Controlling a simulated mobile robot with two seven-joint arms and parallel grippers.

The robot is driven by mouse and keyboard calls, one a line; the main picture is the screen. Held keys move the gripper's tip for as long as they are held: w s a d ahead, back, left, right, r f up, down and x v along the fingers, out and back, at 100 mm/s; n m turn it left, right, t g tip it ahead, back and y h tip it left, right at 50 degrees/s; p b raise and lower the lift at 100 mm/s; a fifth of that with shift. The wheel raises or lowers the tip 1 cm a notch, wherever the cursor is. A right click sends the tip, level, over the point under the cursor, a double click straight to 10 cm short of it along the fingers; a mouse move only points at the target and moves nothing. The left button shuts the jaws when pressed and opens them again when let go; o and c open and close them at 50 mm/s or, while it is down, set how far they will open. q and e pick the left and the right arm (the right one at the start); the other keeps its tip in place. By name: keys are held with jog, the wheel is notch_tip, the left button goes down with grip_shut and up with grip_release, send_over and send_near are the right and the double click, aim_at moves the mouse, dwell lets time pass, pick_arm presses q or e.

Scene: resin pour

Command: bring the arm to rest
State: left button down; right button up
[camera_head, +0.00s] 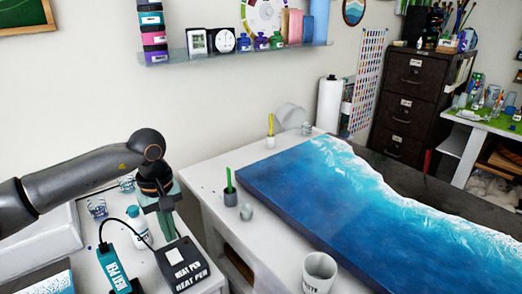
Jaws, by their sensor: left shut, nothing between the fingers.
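My left arm (75,180) reaches in from the left, dark grey and bent at a joint. Its gripper (165,220) points down over the small white side table (90,275). The gripper is shut, with nothing seen in it. Just below it in the picture is a black box marked HEAT PEN (184,265); whether they touch cannot be told. My right gripper is not in view.
A teal heat pen (113,268), a small bottle (138,226) and glass cups (97,207) crowd the side table. The white workbench (275,245) holds a blue ocean resin panel (330,200), a white cup (319,270) and a dark pen pot (230,197). A shelf (215,53) hangs behind.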

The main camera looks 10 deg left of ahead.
pick_arm(q)
jog(key=s+d+f+n+g+h, duration=0.1)
jog(key=s+d+f+h, duration=0.15)
jog(key=d, duration=0.45)
jog(key=s+d+f+n+g+h, duration=0.1)
jog(key=s+d+h, duration=0.15)
jog(key=d, duration=0.45)
jog(key=s+d+f+n+h, duration=0.15)
jog(key=d+h, duration=0.25)
jog(key=d, duration=0.4)
jog(key=d+r+n+t+h, duration=0.55)
jog(key=d+n+h, duration=0.45)
jog(key=n, duration=0.7)
jog(key=w+a+f+n+t+y, duration=0.1)
jog(key=a+f+n+t+y, duration=0.5)
jog(key=n, duration=0.8)
jog(key=w+a+f+n+t+y, duration=0.1)
jog(key=a+f+n+t+y, duration=0.6)
jog(key=n, duration=0.6)
jog(key=s+a+f+n+g+y, duration=0.2)
jog(key=s+a+f+n+g, duration=0.1)
jog(key=s+f+n, duration=0.3)
jog(key=s+a+f+n+g+y, duration=0.1)
jog(key=s+a+f+n+g, duration=0.2)
jog(key=s+f+n, duration=0.3)
jog(key=s+f+g, duration=0.1)
jog(key=s+f, duration=0.2)
jog(key=f, duration=0.2)
jog(key=shift+a+y, duration=0.2)
jog(key=shift+y, duration=0.2)
